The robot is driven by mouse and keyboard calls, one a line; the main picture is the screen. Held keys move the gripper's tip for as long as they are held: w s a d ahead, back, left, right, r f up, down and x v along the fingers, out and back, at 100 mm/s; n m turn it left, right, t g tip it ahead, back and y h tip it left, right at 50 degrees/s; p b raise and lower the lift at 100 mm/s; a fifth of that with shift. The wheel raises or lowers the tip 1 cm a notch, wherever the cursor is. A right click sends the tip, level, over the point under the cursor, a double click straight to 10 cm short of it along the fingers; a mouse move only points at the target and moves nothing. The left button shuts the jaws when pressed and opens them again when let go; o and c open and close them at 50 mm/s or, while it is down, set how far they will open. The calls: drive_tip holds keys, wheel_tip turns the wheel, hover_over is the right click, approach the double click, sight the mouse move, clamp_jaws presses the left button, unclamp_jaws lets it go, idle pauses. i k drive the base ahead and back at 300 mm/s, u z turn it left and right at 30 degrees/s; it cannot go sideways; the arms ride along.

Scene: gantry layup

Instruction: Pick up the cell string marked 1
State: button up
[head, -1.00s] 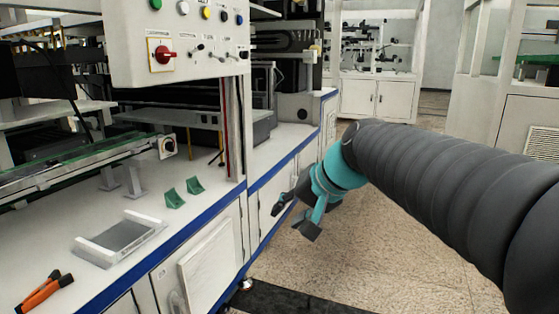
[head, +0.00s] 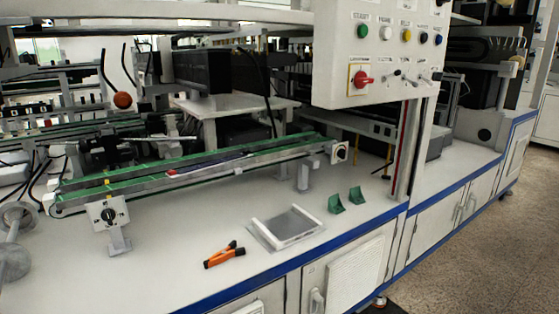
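A thin dark flat strip (head: 210,166) with a reddish left end lies on the green-belted conveyor (head: 122,187). It may be a cell string, but no number can be read on it from here. No other piece in view can be made out as a cell string marked 1. My gripper and arm are not in view now.
On the white bench, a grey tray-like fixture (head: 288,229), an orange-handled tool (head: 224,256) and two green wedge blocks (head: 335,204) sit near the blue front edge. A control panel (head: 377,52) overhangs on the right. Open floor (head: 480,255) lies at the lower right.

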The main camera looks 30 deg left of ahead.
sight(172, 174)
drive_tip(key=u, duration=1.9)
drive_tip(key=i, duration=1.35)
drive_tip(key=u, duration=0.35)
